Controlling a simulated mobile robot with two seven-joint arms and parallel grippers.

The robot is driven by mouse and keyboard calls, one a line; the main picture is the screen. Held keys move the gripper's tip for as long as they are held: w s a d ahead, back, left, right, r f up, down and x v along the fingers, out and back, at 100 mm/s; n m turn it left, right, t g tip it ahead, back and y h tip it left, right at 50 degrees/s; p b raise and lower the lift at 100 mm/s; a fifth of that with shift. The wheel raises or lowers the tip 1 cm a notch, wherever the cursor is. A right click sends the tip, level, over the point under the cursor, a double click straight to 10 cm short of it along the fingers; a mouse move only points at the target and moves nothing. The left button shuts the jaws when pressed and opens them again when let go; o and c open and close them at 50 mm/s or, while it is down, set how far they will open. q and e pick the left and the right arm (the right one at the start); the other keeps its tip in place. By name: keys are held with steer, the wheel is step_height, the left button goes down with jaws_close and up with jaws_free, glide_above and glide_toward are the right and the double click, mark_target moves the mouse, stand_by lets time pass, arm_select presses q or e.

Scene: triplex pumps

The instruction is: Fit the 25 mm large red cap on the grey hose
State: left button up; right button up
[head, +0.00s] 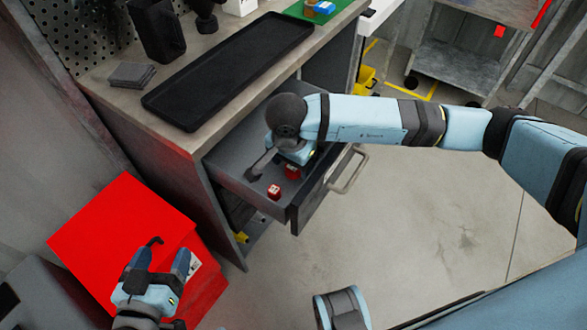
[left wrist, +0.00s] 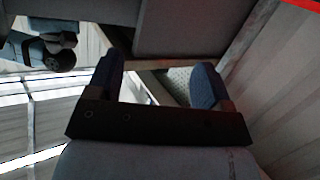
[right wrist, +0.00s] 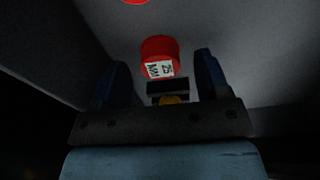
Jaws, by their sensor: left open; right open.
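A red cap (right wrist: 159,57) marked "25 MM" lies in the open drawer (head: 228,172), between and just beyond my right fingertips in the right wrist view. A second red cap (right wrist: 135,1) is cut off at the top of that view. The head view shows two red caps, one nearer the drawer front (head: 274,191) and one close to the gripper (head: 292,171). My right gripper (head: 275,166) is open and empty, low inside the drawer. My left gripper (head: 162,262) is open and empty in front of the red box. I cannot make out the grey hose for certain.
A black tray (head: 235,70) lies on the workbench above the drawer. The drawer handle (head: 348,170) sticks out to the right. The floor (head: 440,220) there is clear.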

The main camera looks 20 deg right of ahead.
steer(key=shift+f, duration=0.35)
steer(key=c, duration=1)
arm_select(q)
steer(key=shift+w+d+r, duration=0.1)
steer(key=shift+w+r, duration=0.05)
steer(key=shift+r, duration=0.45)
arm_select(e)
steer(key=shift+r, duration=0.15)
